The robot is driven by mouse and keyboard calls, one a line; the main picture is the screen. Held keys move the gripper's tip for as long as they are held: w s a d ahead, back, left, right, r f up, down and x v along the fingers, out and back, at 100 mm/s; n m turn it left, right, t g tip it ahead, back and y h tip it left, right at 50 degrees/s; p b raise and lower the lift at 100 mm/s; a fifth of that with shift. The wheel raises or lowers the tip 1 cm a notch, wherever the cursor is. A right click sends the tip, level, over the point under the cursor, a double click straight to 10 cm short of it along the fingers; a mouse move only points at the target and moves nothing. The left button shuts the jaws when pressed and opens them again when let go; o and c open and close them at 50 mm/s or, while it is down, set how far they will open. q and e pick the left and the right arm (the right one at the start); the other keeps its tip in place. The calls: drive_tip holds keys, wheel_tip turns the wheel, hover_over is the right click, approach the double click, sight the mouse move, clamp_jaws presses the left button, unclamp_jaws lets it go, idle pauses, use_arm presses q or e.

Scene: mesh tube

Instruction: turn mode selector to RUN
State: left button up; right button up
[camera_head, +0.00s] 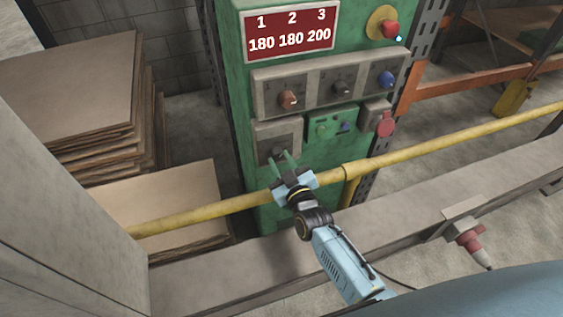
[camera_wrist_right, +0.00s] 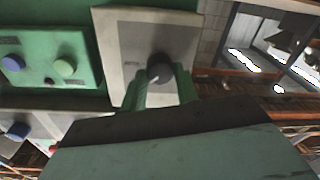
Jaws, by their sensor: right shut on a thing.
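The mode selector is a dark round knob (camera_wrist_right: 160,68) on a grey plate (camera_wrist_right: 120,32); the plate also shows in the head view (camera_head: 268,132), low on the green cabinet. My right gripper (camera_head: 283,157) reaches up to this plate. In the wrist view its two green fingers (camera_wrist_right: 162,85) stand on either side of the knob, shut on it. A small light mark shows on the knob's lower part. The small lettering beside it is too blurred to read. My left gripper is not in view.
A grey panel (camera_head: 318,72) above carries red, black and blue knobs. A green button box (camera_head: 331,124) and a red socket (camera_head: 386,124) sit to the right. A yellow rail (camera_head: 420,146) crosses in front, close to my right wrist. Stacked boards (camera_head: 70,85) stand left.

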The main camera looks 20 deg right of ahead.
drive_tip(key=m, duration=0.4)
drive_tip(key=shift+m, duration=2.3)
drive_tip(key=o, duration=1)
drive_tip(key=shift+c, duration=0.2)
drive_tip(key=s, duration=1.3)
drive_tip(key=shift+s+d+f+p, duration=0.2)
drive_tip(key=shift+d+f+p, duration=0.15)
drive_tip(key=shift+d, duration=0.1)
